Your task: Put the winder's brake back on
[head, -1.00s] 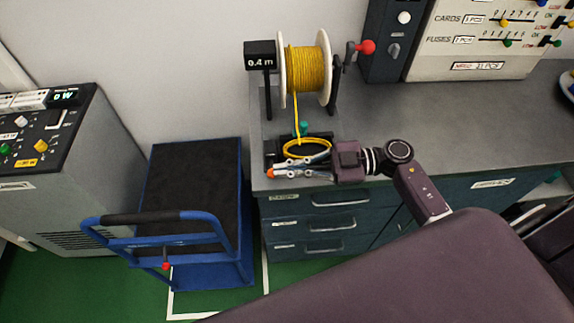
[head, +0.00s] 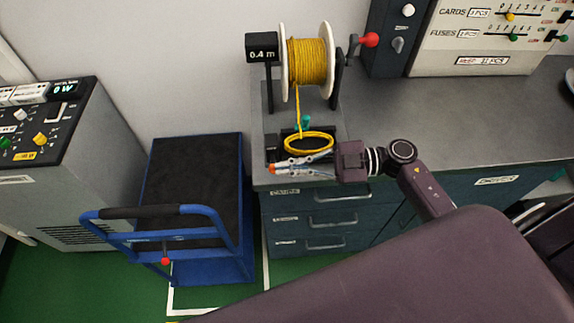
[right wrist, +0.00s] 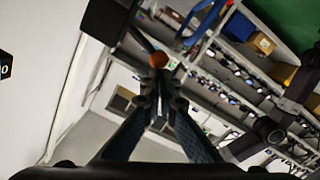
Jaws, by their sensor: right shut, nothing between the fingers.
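The winder carries a white-flanged spool of yellow cable (head: 308,62) on black posts at the back of the grey bench. A black display (head: 262,47) beside it reads 0.4 m. A crank with a red knob (head: 371,40) is at its right. An orange knob (head: 271,169), likely the brake lever's end, is at the bench's front left; it shows in the right wrist view (right wrist: 158,60) just beyond the fingertips. My right gripper (head: 282,167) is shut and empty, its tips close to this knob; I cannot tell whether they touch. My left gripper is not in view.
A yellow cable coil (head: 309,142) lies behind the fingers, near a small green part (head: 305,122). A blue cart (head: 195,180) stands left of the drawers (head: 315,218). A panel with sliders (head: 490,35) is at the back right. The bench's right part is clear.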

